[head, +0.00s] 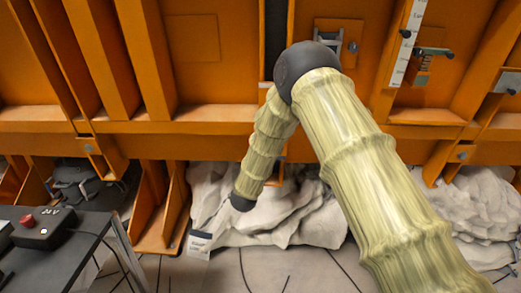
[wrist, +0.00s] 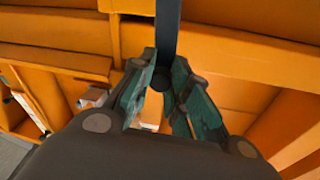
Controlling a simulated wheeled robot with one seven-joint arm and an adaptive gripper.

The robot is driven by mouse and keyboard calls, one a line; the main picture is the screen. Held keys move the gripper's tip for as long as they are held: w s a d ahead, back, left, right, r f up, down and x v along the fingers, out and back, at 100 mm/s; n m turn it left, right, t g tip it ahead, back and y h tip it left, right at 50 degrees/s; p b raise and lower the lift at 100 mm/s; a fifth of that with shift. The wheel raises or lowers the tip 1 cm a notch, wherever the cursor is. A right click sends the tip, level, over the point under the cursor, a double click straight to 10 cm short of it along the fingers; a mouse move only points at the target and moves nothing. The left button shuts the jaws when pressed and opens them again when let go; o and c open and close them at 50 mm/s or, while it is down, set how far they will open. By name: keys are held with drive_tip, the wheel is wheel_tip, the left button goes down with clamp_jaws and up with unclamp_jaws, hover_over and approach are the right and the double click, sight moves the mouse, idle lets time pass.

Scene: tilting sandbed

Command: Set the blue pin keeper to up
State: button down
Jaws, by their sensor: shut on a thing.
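In the wrist view my gripper (wrist: 164,72) has its two teal fingers closed in around a small dark round-ended piece (wrist: 160,79). This piece sits between the fingertips, just below a dark vertical bar (wrist: 167,28) on the orange frame. Its colour looks nearly black, so I cannot tell for sure that it is the blue pin keeper, nor whether it is up or down. In the head view my arm hides the gripper, and no clearly blue keeper shows there.
Orange ribbed steelwork (head: 205,128) fills the back. A grey latch (head: 331,36), a spring clamp (head: 428,62) and a white scale strip (head: 407,42) are on it. Pale rocks (head: 290,215) lie below. A table with a red-button box (head: 38,229) stands at left.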

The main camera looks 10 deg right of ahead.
drive_tip(key=shift+w+d+r, duration=0.15)
drive_tip(key=shift+w+r, duration=0.1)
drive_tip(key=shift+r, duration=0.2)
drive_tip(key=c, duration=1.6)
unclamp_jaws()
drive_tip(key=shift+c, duration=0.2)
drive_tip(key=o, duration=0.3)
drive_tip(key=shift+f, duration=0.25)
drive_tip(key=v, duration=1.2)
